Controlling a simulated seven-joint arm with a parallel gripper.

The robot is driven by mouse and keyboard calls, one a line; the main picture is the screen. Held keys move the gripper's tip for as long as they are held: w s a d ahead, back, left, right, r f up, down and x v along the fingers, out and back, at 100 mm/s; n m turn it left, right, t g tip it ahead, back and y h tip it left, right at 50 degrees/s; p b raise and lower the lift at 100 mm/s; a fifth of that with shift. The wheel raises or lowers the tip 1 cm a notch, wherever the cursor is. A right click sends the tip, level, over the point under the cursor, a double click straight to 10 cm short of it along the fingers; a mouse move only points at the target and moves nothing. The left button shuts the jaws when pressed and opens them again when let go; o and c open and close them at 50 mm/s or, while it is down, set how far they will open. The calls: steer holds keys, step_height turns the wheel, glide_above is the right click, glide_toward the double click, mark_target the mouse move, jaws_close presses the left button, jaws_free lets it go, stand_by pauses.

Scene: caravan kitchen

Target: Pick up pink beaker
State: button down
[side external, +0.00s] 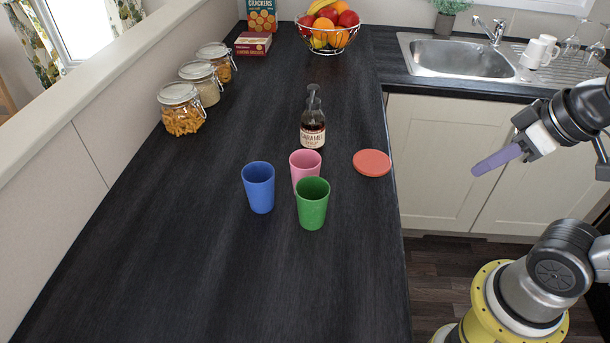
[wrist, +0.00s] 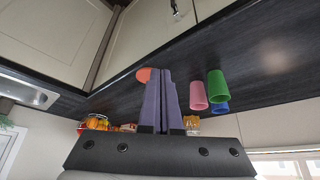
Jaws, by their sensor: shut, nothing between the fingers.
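The pink beaker (side external: 305,164) stands upright on the dark counter, partly hidden behind the green beaker (side external: 312,204). The blue beaker (side external: 259,188) stands to its left. In the wrist view, the pink beaker (wrist: 199,96) is beside the green beaker (wrist: 216,86), with the blue beaker (wrist: 222,107) mostly hidden. My gripper (side external: 478,172) hangs off to the right, past the counter's edge and well apart from the beakers. Its purple fingers are shut together and empty, as the wrist view also shows (wrist: 162,75).
A caramel bottle (side external: 313,131) stands just behind the pink beaker. A flat coral disc (side external: 372,163) lies to its right near the counter edge. Several glass jars (side external: 181,108) line the left wall. A fruit basket (side external: 329,38) and sink (side external: 455,57) are at the back. The front counter is clear.

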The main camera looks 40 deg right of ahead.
steer(key=c, duration=1.6)
jaws_free()
steer(key=shift+c, duration=1.8)
jaws_free()
